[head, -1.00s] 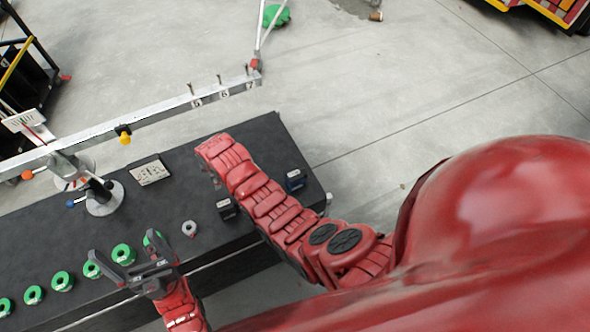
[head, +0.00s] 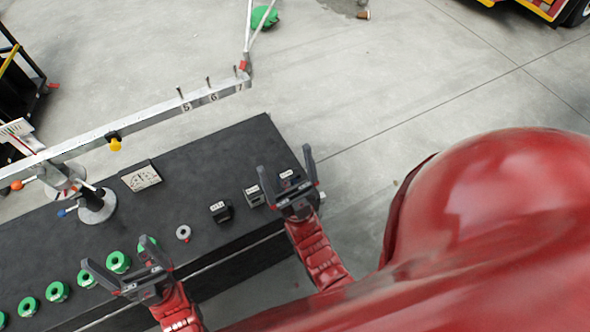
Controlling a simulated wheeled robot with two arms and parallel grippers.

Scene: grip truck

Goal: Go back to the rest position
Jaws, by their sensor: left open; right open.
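My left gripper (head: 121,265) is open and empty, above the front edge of the black table among the green rings. My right gripper (head: 286,172) is open, above the right end of the table, close beside the small dark blocks. Its fingers point up and away in the head view. Whether it touches a block cannot be told. Both arms come in from the bottom of the view.
The black table (head: 215,155) carries several green rings (head: 57,291), a grey ring (head: 183,232), dark blocks (head: 221,211), a white card (head: 141,178) and a metal stand (head: 97,207). A numbered rail (head: 150,118) runs along its far side. Open floor lies right.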

